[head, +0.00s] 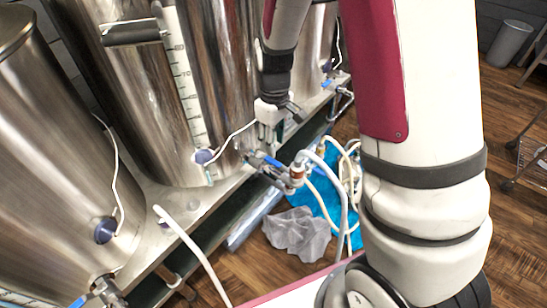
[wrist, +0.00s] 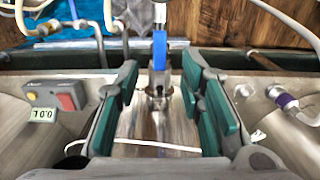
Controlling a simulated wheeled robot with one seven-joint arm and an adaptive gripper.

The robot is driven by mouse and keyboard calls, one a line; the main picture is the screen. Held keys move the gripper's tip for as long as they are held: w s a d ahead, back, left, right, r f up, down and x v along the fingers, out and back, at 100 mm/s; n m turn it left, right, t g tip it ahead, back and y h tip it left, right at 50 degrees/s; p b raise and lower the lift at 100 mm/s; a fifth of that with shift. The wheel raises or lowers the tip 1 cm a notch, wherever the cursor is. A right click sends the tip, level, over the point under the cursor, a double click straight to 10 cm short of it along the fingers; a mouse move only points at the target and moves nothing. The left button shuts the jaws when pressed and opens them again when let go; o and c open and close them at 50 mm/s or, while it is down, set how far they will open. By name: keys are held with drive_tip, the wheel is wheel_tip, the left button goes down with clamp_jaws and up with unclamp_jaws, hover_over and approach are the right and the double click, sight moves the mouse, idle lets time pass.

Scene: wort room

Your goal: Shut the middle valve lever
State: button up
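The middle valve (head: 284,178) sticks out low from the middle steel kettle (head: 150,100), with a white hose at its outer end. Its blue lever (head: 271,161) shows in the head view. In the wrist view, a blue lever (wrist: 160,50) points straight out along a steel valve body (wrist: 158,92), apparently the same one.
The left valve (head: 105,292) and right valve (head: 343,90) have blue levers too. A purple probe knob (wrist: 287,103) is right of my fingers; a control box with red button (wrist: 67,102) is left. Hoses (head: 335,185), a blue mat (head: 325,205) and grey cloth (head: 297,233) lie in front.

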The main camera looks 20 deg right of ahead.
sight(274, 161)
wheel_tip(274, 161, down, 6)
drive_tip(key=shift+f+b, duration=0.25)
drive_tip(key=shift+b, duration=0.45)
clamp_jaws()
